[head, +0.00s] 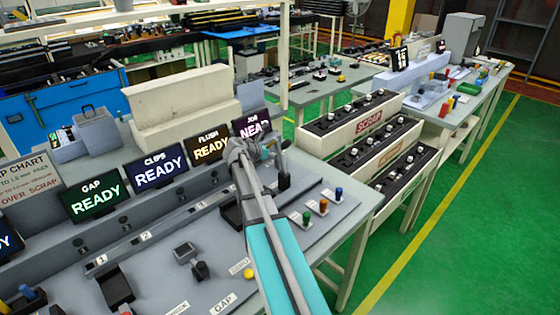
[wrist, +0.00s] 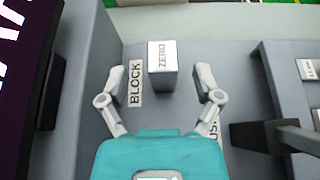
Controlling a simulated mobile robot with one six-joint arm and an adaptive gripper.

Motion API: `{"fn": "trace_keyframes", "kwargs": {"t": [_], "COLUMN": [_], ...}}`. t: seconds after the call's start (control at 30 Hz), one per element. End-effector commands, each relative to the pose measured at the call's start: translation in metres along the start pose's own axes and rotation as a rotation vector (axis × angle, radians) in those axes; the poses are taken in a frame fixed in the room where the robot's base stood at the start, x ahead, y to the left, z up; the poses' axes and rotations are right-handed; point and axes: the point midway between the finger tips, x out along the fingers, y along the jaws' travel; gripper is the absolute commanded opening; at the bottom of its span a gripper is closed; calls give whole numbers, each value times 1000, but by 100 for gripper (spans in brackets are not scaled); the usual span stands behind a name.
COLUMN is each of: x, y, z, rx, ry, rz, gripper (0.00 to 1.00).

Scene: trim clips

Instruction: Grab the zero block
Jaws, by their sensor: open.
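The zero block (wrist: 162,57) is a small light grey block with a white top label reading ZERO, in the upper middle of the wrist view. It stands on the grey bench surface beside a label reading BLOCK (wrist: 136,83). My gripper (wrist: 161,78) is open, one finger on each side of the block's near part, with gaps showing on both sides. In the head view my gripper (head: 270,150) is over the bench in front of the NEAR screen (head: 252,125). I cannot make out the zero block there.
In the wrist view a dark screen (wrist: 22,70) stands at left and a black-handled part (wrist: 265,136) at right. A scrap rack (head: 368,127) stands beyond.

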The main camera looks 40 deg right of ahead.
Motion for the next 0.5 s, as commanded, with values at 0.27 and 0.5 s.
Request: {"fn": "trace_keyframes", "kwargs": {"t": [0.27, 0.5], "x": [19, 46], "y": [-1, -1], "z": [-2, -1], "rx": [1, 0], "ry": [0, 0], "rz": [-1, -1], "gripper": [83, 83]}}
